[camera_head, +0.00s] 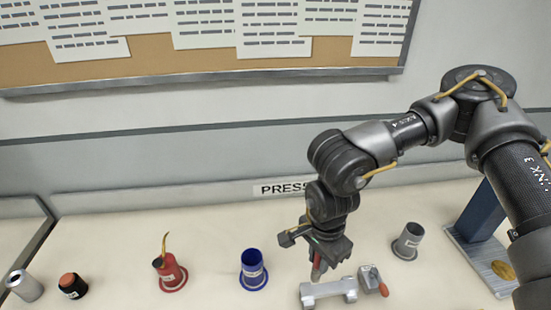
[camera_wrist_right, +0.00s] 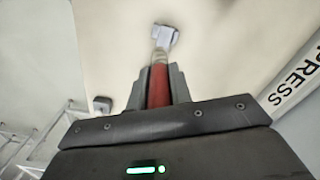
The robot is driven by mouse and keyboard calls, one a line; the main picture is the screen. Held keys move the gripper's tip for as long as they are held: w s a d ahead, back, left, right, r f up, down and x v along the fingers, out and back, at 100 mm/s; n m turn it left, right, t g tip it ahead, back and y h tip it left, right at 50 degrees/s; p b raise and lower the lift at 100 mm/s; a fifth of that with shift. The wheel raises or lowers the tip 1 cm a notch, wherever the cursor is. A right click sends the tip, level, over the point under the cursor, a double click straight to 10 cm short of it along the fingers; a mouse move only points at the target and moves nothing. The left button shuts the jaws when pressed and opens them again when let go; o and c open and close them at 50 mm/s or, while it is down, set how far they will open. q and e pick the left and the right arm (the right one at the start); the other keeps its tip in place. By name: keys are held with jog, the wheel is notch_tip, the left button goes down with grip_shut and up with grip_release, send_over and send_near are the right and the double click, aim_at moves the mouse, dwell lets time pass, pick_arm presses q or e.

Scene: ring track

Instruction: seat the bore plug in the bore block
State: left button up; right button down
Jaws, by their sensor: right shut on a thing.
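The bore plug, seen as a red handle (camera_head: 316,269) with a pale metal end, hangs upright in my right gripper (camera_head: 322,257). In the right wrist view the red plug (camera_wrist_right: 158,87) lies between the two dark jaws, which are shut on it. The grey bore block (camera_head: 328,292) lies on the table below and close to the plug. In the wrist view a grey part (camera_wrist_right: 164,35) shows beyond the plug's tip. I cannot tell whether plug and block touch. My left gripper is not in view.
A small grey piece with a red knob (camera_head: 383,289) sits right of the block. Grey (camera_head: 408,242), blue (camera_head: 253,271) and red (camera_head: 171,274) cups stand on the table, with a black cylinder (camera_head: 72,286) and silver cylinder (camera_head: 25,286) left. A blue post (camera_head: 480,210) stands right.

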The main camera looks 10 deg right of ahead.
jog(key=n, duration=0.2)
jog(key=shift+s+d+n, duration=0.1)
jog(key=shift+d+n, duration=0.05)
jog(key=shift+n, duration=0.15)
jog(key=d+n, duration=0.1)
jog(key=n, duration=0.2)
jog(key=s+d+r+n, duration=0.1)
jog(key=d+n, duration=0.1)
jog(key=n, duration=0.2)
jog(key=d+n, duration=0.2)
jog(key=n, duration=0.1)
jog(key=shift+s+d+r+n, duration=0.2)
jog(key=shift+s+r+n, duration=0.1)
jog(key=shift+s+r, duration=0.1)
jog(key=shift+a, duration=0.1)
